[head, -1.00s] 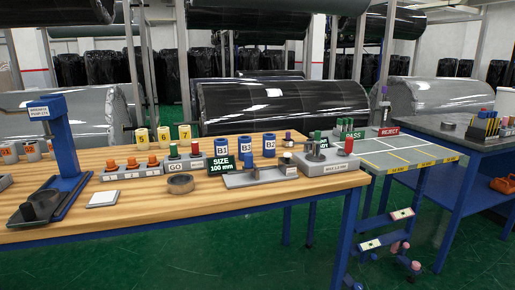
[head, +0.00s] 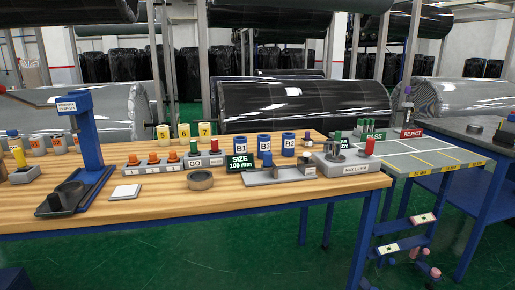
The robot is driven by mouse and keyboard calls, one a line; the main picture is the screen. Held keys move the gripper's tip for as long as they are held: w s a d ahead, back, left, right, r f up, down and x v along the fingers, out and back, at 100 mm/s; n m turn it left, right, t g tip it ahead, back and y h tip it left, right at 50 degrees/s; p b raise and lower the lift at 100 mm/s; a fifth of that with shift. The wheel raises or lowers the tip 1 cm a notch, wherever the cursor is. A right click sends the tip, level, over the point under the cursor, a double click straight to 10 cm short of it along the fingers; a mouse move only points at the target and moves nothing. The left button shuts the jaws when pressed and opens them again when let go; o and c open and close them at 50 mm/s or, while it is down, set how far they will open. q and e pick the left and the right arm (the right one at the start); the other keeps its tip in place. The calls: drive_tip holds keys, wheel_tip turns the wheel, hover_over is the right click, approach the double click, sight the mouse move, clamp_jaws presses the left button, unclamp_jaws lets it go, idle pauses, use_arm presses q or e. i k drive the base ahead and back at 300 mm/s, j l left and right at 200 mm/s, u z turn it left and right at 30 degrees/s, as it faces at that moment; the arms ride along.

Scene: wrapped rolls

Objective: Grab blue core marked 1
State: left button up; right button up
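The blue core marked B1 (head: 241,146) stands upright near the back edge of the wooden bench (head: 250,196), behind the dark SIZE 100 mm display (head: 240,163). It is the leftmost of three blue cores with white labels. To its right stand a core that seems marked B3 (head: 264,148) and a core marked B2 (head: 289,144). The display hides the foot of B1. Neither of my grippers shows in the head view.
Yellow cores (head: 184,132) stand left of the blue ones. A GO gauge block (head: 203,161), a grey ring (head: 200,180), a grey fixture (head: 280,174) and a MAX gauge block (head: 346,165) stand in front. A blue press stand (head: 88,130) is at left. The front right bench top is clear.

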sight(240, 142)
drive_tip(key=i+j+u, duration=0.1)
drive_tip(key=i+u, duration=0.15)
drive_tip(key=i, duration=0.6)
